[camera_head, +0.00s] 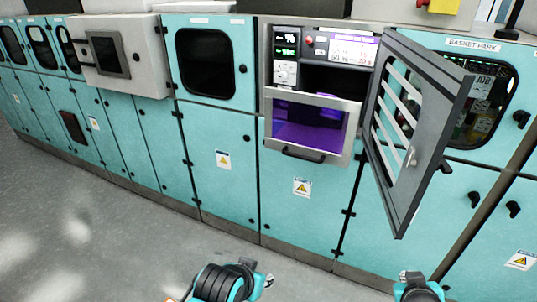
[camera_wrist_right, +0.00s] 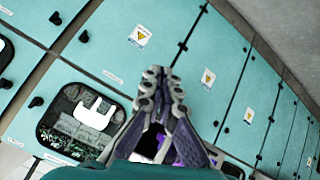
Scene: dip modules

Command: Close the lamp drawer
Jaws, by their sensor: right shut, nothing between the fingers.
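The lamp drawer (camera_head: 307,125) is a box with a clear front in a steel frame, lit purple inside. It stands pulled out from its cabinet and has a dark handle (camera_head: 303,154) along its lower edge. My right gripper (camera_wrist_right: 155,72) shows in the right wrist view, its fingertips together with nothing between them. Its fingers appear apart from the cabinet fronts. In the head view only parts of my arms show at the bottom edge, well below the drawer.
A grey slatted door (camera_head: 407,130) stands swung open just right of the drawer, jutting toward me. A control panel (camera_head: 325,47) sits above the drawer. Teal cabinets (camera_head: 222,160) line the wall. The grey floor (camera_head: 90,220) in front is clear.

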